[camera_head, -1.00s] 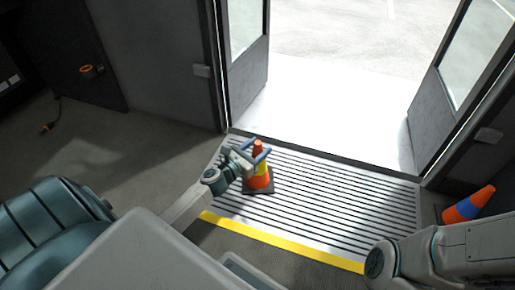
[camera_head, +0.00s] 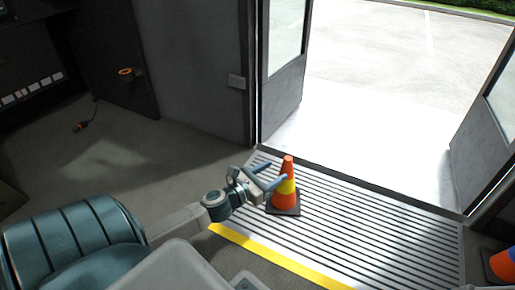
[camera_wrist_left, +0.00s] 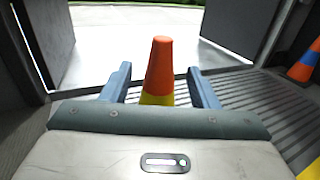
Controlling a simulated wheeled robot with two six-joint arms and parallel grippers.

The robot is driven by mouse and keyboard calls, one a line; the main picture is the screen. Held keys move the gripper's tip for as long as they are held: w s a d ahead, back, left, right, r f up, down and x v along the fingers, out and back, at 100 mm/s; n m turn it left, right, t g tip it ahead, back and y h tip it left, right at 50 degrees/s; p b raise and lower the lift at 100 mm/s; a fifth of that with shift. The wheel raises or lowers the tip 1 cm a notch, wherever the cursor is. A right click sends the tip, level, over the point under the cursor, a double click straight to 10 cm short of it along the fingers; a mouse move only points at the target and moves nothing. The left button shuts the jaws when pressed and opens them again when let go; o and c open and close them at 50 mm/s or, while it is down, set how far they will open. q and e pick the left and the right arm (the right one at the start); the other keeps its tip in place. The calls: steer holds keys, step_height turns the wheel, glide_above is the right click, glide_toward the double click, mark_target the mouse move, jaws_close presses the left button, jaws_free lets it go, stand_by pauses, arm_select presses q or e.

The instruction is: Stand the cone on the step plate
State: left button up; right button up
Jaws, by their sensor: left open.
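An orange cone with a yellow band (camera_head: 287,186) stands upright on its dark square base on the ribbed step plate (camera_head: 365,225), near the plate's left side. My left gripper (camera_head: 273,178) is open just left of the cone, its blue fingers pointing at it. In the left wrist view the cone (camera_wrist_left: 159,72) shows upright beyond and between the two spread fingers (camera_wrist_left: 162,85), with its lower part hidden by the gripper body. My right gripper is not in view.
A second orange cone with a blue band (camera_head: 503,264) is at the right edge, also in the left wrist view (camera_wrist_left: 308,62). A yellow strip (camera_head: 270,255) edges the plate. The open doorway (camera_head: 375,120) lies behind.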

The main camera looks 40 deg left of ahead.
arm_select(q)
steer(key=shift+s+f+b, duration=0.35)
steer(key=shift+b, duration=0.25)
steer(key=shift+s+a+r, duration=0.1)
steer(key=shift+s+r, duration=0.05)
steer(key=shift+s, duration=0.65)
steer(key=shift+s+a+r, duration=0.1)
steer(key=shift+s+a, duration=0.05)
steer(key=shift+s, duration=0.6)
steer(key=shift+s+a+r, duration=0.1)
steer(key=shift+s+r, duration=0.05)
steer(key=shift+s, duration=0.65)
